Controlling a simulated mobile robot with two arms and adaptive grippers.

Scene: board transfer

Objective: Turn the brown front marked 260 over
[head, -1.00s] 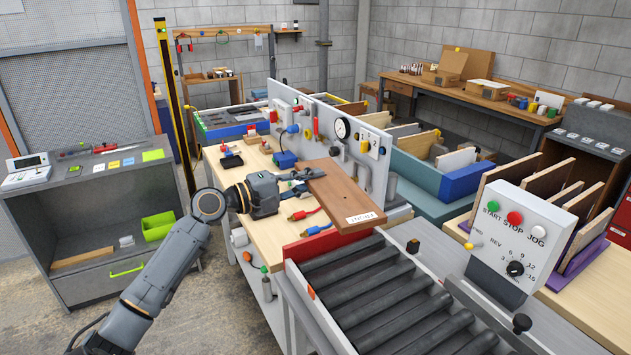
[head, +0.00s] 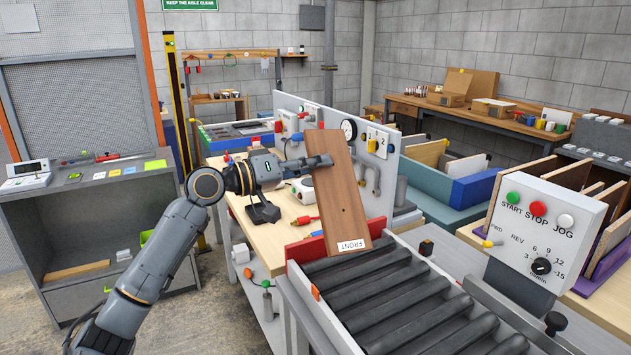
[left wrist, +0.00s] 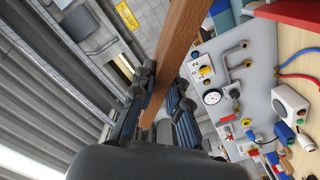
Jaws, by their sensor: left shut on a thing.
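The brown front (head: 340,205) is a long wooden board, held tilted steeply above the near end of the bench, beside the rollers. In the left wrist view the board (left wrist: 180,60) runs between the two fingers (left wrist: 160,105). The board's other face is hidden in the head view. My right gripper is not in view.
The roller conveyor (head: 400,305) with a red end plate is in front of the bench (head: 265,240). A panel with a gauge (head: 349,129) stands close behind the board. A control box (head: 540,225) is at right.

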